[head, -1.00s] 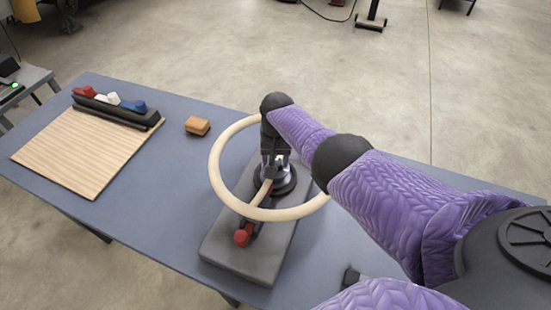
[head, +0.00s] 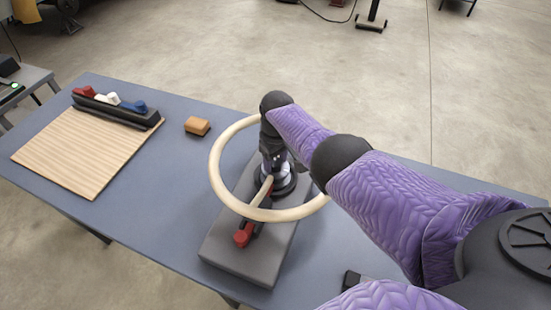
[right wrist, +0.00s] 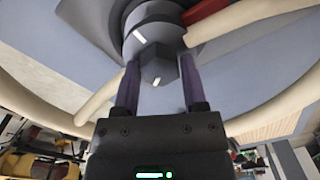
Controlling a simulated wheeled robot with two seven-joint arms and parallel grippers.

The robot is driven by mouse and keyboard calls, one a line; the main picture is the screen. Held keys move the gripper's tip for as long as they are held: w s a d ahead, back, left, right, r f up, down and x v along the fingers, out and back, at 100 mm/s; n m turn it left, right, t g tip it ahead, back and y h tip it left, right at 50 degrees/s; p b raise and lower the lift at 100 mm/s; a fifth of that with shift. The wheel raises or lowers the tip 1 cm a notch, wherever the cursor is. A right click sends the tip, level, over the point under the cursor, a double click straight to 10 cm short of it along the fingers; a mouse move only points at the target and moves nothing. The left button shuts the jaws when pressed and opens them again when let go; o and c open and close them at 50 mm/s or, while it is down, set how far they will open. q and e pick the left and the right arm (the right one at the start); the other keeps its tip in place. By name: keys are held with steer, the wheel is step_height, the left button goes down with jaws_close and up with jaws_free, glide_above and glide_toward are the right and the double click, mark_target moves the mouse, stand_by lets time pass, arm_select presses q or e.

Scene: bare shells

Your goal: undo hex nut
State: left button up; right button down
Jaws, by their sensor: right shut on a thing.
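A round wheel with a cream rim (head: 218,180) stands over a grey base block (head: 222,245) on the table. Its dark hub (head: 287,185) is partly hidden by my right gripper (head: 274,162). In the right wrist view the dark grey hex nut (right wrist: 157,66) sits at the centre of the round metal hub (right wrist: 152,22). A white mark shows on the nut and another on the hub. My right gripper (right wrist: 160,84) has one finger on each side of the nut and is shut on it. My left gripper is not in view.
At the left are a wooden board (head: 75,155), a black rack (head: 115,110) with red, white and blue pieces, and an orange-brown block (head: 197,126).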

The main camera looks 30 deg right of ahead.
mark_target(276, 161)
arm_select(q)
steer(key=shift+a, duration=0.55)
arm_select(e)
steer(key=shift+c, duration=0.7)
jaws_free()
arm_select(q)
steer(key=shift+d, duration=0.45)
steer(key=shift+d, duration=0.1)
arm_select(e)
steer(key=shift+r, duration=0.1)
step_height(276, 161, up, 9)
steer(key=p, duration=0.5)
steer(key=shift+p, duration=0.3)
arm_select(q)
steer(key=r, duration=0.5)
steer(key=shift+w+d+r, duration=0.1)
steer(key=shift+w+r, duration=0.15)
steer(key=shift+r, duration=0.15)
arm_select(e)
steer(key=shift+r, duration=0.4)
